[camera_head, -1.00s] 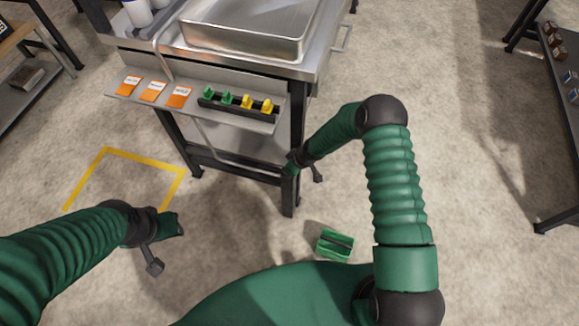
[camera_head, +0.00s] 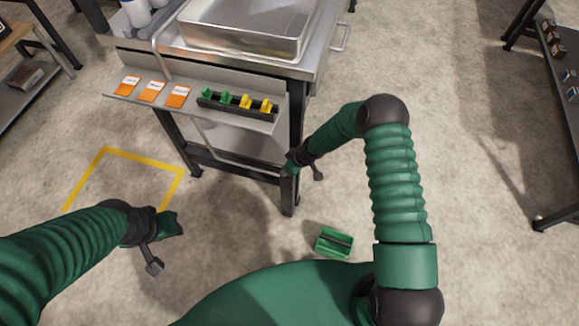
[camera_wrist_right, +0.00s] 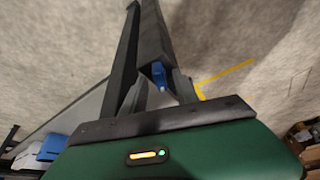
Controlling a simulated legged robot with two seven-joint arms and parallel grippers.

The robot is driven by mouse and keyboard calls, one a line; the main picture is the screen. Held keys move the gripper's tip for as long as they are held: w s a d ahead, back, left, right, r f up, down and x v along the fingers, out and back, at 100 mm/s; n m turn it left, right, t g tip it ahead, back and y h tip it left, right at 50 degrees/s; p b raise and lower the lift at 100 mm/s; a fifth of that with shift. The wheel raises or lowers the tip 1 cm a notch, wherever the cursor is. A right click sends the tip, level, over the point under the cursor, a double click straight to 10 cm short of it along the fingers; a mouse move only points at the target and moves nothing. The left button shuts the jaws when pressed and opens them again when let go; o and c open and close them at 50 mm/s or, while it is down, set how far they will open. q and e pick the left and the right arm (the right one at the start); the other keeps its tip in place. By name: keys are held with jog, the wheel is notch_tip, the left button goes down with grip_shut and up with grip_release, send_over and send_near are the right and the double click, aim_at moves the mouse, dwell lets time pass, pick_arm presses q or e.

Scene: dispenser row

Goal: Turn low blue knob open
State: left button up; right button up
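A blue knob (camera_wrist_right: 158,76) shows in the right wrist view, dark and partly hidden, beside a black table frame bar. In the head view it is hidden. My right gripper (camera_wrist_right: 163,88) shows two grey fingers apart, with the blue between them. I cannot tell whether they touch it. In the head view my right gripper (camera_head: 290,164) is low beside the front right leg of the steel table (camera_head: 292,150). My left gripper (camera_head: 178,225) hangs over the floor at the left, well away from the table; its fingers are unclear.
A front shelf holds orange cards (camera_head: 152,92) and a black rack (camera_head: 237,104) with green and yellow knobs. A steel basin (camera_head: 250,28) sits on top. A green crate (camera_head: 334,243) lies on the floor. Floor to the right is clear up to a shelf unit.

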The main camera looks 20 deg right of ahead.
jog(key=p+v, duration=0.5)
jog(key=v, duration=1.1)
jog(key=shift+r, duration=0.4)
jog(key=shift+d, duration=0.1)
